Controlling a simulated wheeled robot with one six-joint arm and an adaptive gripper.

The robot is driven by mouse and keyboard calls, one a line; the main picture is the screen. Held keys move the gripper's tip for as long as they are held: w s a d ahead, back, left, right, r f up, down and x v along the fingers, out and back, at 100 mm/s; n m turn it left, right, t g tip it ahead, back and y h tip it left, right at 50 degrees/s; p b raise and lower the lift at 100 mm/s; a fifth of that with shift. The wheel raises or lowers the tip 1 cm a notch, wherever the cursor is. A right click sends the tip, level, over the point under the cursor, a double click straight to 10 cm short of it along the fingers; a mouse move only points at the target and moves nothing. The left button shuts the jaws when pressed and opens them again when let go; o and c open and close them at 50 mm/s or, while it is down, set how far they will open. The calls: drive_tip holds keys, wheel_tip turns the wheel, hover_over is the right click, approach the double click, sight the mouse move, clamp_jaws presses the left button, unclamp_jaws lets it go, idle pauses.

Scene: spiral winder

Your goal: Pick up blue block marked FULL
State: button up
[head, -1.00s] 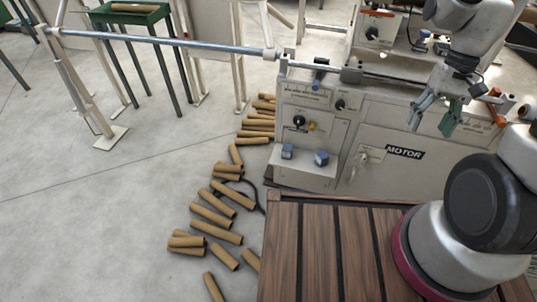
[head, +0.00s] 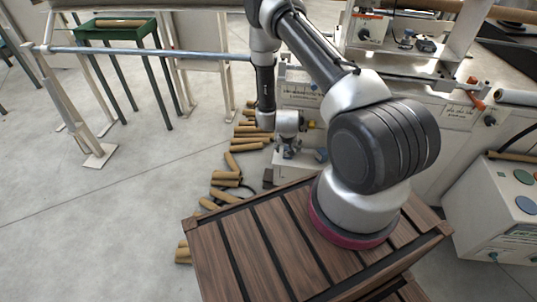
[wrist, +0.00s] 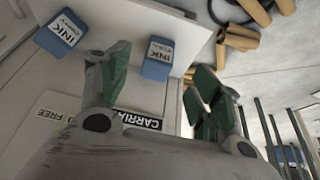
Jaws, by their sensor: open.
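In the wrist view, a blue block (wrist: 158,58) has a white label with INK and a small second word that looks like FULL. It sits near the edge of a pale shelf, beyond and between my fingertips, not gripped. A second blue block (wrist: 61,34), its small word apparently EMPTY, sits to the left. My gripper (wrist: 160,88) is open, its green-padded fingers spread and empty. In the head view, my gripper (head: 287,150) is over the machine's left shelf and covers the left block. The right block (head: 321,155) shows beside it.
Cardboard tubes (head: 226,178) lie on the floor left of the machine; some also show in the wrist view (wrist: 238,40). A CARRIAGE label (wrist: 138,120) is on the machine near my fingers. A green table (head: 118,27) stands at the back left. A control box (head: 500,210) is at right.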

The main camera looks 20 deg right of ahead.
drive_tip(key=shift+t+h, duration=0.3)
drive_tip(key=shift+t, duration=0.2)
drive_tip(key=x, duration=0.8)
drive_tip(key=shift+w+d+r, duration=0.25)
drive_tip(key=shift+w+r, duration=0.1)
drive_tip(key=shift+w, duration=0.05)
drive_tip(key=c, duration=1.1)
